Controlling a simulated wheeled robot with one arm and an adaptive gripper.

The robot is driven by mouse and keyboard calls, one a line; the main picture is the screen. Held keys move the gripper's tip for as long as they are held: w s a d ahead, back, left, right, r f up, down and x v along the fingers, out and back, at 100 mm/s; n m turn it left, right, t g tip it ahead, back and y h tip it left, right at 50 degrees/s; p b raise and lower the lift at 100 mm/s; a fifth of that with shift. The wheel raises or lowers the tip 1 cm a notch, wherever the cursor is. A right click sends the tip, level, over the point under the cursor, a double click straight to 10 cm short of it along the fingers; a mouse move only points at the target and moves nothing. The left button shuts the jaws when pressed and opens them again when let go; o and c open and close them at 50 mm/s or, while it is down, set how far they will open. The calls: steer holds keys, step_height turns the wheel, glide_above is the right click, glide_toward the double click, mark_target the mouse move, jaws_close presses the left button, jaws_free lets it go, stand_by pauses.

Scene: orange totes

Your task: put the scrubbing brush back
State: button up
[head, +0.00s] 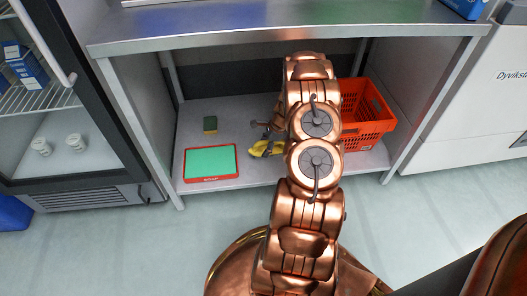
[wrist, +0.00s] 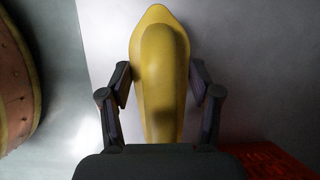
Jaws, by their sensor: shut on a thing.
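The yellow scrubbing brush (wrist: 160,65) fills the middle of the wrist view, its long rounded body pointing away from me. My gripper (wrist: 160,88) is shut on it, with one dark finger on each side. In the head view the yellow brush (head: 260,149) shows just left of my arm, near the shelf's front edge. My arm hides part of this area, and I cannot tell whether the brush touches the shelf. An orange-red tote (head: 372,127) stands right of my arm, its left part hidden by the arm; it also shows in the wrist view (wrist: 280,163).
A green board or tray with a red rim (head: 211,178) lies on the lower shelf (head: 240,112) at front left. The steel counter (head: 220,30) overhangs the shelf. A glass-door fridge (head: 75,110) stands left, a white appliance (head: 460,115) right.

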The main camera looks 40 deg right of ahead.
mark_target(264, 149)
steer(key=shift+w+d, duration=0.2)
steer(key=shift+w, duration=0.3)
step_height(264, 149, down, 4)
steer(key=b, duration=0.2)
steer(key=shift+r+b, duration=0.15)
steer(key=shift+b, duration=0.15)
steer(key=shift+r, duration=0.1)
steer(key=o, duration=1.2)
steer(key=shift+r+p, duration=0.3)
steer(key=p+v, duration=0.3)
steer(key=v, duration=0.4)
steer(key=shift+d, duration=0.1)
